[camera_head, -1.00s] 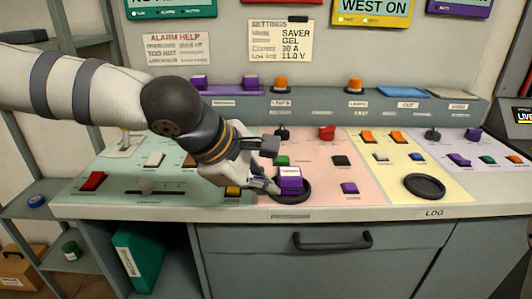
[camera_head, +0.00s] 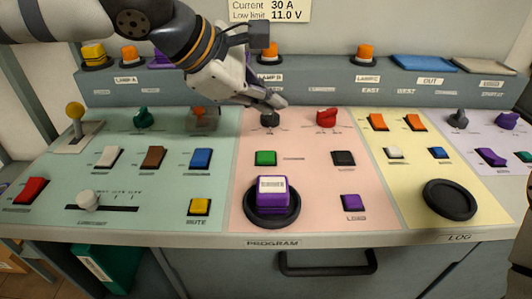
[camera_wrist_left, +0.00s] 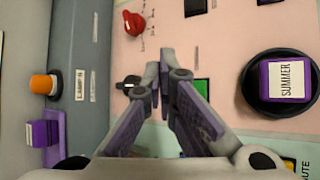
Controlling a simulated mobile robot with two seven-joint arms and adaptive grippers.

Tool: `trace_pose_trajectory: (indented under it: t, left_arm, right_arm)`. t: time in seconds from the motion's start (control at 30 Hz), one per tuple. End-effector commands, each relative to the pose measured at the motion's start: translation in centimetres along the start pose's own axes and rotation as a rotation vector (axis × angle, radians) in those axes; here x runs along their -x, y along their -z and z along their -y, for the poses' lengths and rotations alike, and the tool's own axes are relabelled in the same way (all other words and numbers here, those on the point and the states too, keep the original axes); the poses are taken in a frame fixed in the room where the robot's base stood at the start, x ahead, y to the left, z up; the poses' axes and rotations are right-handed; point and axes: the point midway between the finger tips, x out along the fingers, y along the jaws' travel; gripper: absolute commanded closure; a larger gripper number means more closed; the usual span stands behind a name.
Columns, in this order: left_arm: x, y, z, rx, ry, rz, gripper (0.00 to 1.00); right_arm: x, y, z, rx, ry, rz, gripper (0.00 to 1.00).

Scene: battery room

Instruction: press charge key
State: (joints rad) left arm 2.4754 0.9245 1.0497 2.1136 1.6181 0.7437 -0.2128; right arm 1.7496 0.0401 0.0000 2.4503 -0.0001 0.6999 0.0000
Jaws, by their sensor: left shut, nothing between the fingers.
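My left gripper (camera_head: 276,100) is shut and empty, above the back of the pink panel, by the black knob (camera_head: 269,119). In the left wrist view its fingertips (camera_wrist_left: 160,77) meet near that knob. No label reading "charge" is legible. The pink panel carries a green key (camera_head: 265,158), a black key (camera_head: 343,158) and a purple key (camera_head: 352,203). The green key shows beside the fingers in the wrist view (camera_wrist_left: 202,90), apart from them.
A purple block (camera_head: 271,191) labelled "SUMMER" stands in a round black holder (camera_head: 258,221) at the panel front. Another round holder (camera_head: 449,199) is empty. A red knob (camera_head: 327,117) and a lever (camera_head: 75,124) stand up from the desk. A raised ledge (camera_head: 330,90) runs behind.

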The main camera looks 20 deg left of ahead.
Motion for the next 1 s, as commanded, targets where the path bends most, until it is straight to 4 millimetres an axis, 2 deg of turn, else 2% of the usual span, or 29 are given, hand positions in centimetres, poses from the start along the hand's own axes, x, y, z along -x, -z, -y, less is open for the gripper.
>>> trace_pose_trajectory:
  t: [0.5, 1.0]
  left_arm:
    - [-5.0, 3.6, 3.7, 0.001, 0.005, -0.001, 1.00]
    - [-5.4, 3.9, 4.0, -0.001, 0.001, 0.001, 1.00]
  right_arm:
    - [-0.3, -0.3, 0.0, 0.000, -0.001, 0.012, 0.42]
    - [-0.4, -0.3, 0.0, 0.000, -0.001, 0.014, 0.42]
